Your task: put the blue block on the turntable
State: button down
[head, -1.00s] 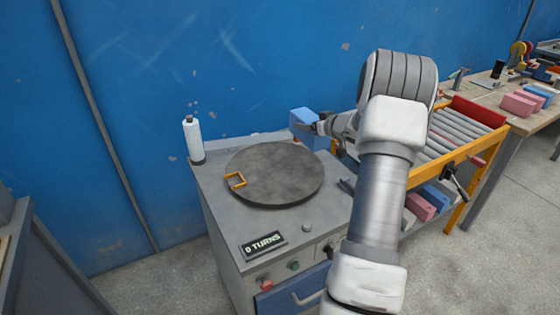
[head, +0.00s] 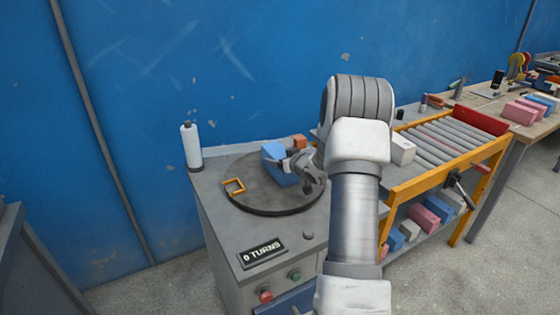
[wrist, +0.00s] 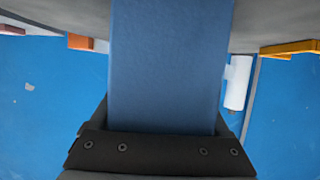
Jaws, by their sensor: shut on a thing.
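The blue block (head: 277,163) is in my gripper (head: 292,165), over the right back part of the turntable in the head view. The turntable (head: 255,192) is a round grey disc on top of a grey cabinet, with an orange square bracket (head: 234,186) at its left. In the wrist view the blue block (wrist: 168,65) fills the middle, between the dark jaws (wrist: 165,135). The grey turntable surface (wrist: 270,20) shows beyond it. I cannot tell whether the block touches the disc. My arm hides the disc's right edge.
A white bottle (head: 191,147) stands at the cabinet's back left corner. An orange block (head: 300,141) is behind the turntable. A roller conveyor (head: 440,145) with a white block (head: 402,149) stands at right. A sign reading "0 TURNS" (head: 262,254) is on the front.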

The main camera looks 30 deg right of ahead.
jog(key=shift+r, duration=0.1)
grip_release()
jog(key=shift+r, duration=0.1)
jog(key=p+v, duration=0.1)
jog(key=v, duration=1.1)
jog(key=shift+p, duration=0.3)
